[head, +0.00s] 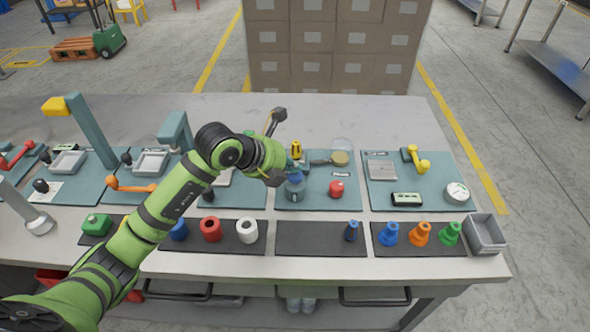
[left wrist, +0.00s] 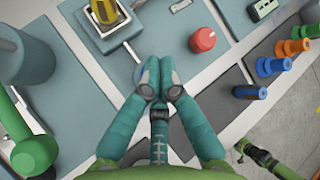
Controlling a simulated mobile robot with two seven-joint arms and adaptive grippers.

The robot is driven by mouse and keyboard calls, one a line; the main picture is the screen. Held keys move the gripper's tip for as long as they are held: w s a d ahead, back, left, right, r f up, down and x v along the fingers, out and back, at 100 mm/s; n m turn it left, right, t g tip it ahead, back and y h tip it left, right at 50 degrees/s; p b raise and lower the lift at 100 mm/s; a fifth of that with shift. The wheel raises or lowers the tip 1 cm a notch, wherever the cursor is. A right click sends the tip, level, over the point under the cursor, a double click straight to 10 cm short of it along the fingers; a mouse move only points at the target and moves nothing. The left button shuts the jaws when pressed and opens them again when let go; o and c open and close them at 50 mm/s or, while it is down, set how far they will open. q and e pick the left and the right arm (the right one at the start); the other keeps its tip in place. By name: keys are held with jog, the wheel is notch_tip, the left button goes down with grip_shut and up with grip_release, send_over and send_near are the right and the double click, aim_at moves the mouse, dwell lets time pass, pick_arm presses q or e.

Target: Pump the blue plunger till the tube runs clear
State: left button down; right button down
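My left gripper (head: 294,190) is low over the middle teal mat. In the left wrist view its two fingers (left wrist: 158,84) are together, and I see nothing between them. A pale blue rounded piece (left wrist: 138,76) shows partly from behind the left finger, at the end of a light rod (left wrist: 131,52). The rod runs to a teal block with a yellow knob (left wrist: 106,12), which is also in the head view (head: 296,150). I cannot tell whether the rounded piece is the plunger or whether the fingers touch it. My right arm shows small in the left wrist view; its gripper is unclear.
A red knob (head: 336,188) stands right of the gripper. A dark blue piece (head: 351,231) stands on the dark front mat. Blue (head: 389,235), orange (head: 420,234) and green (head: 450,233) pieces stand further right, beside a grey bin (head: 485,234). The table's back strip is clear.

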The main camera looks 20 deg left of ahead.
aim_at(291, 175)
pick_arm(q)
jog(key=shift+s+f+b, duration=0.1)
jog(key=shift+f+b, duration=0.2)
jog(key=shift+f, duration=0.3)
dwell(0.3)
jog(key=shift+r+p, duration=1.2)
jog(key=shift+r, duration=0.6)
jog(key=shift+r, duration=0.1)
notch_tip(291, 175, up, 5)
jog(key=p, duration=0.3)
jog(key=shift+p, duration=0.3)
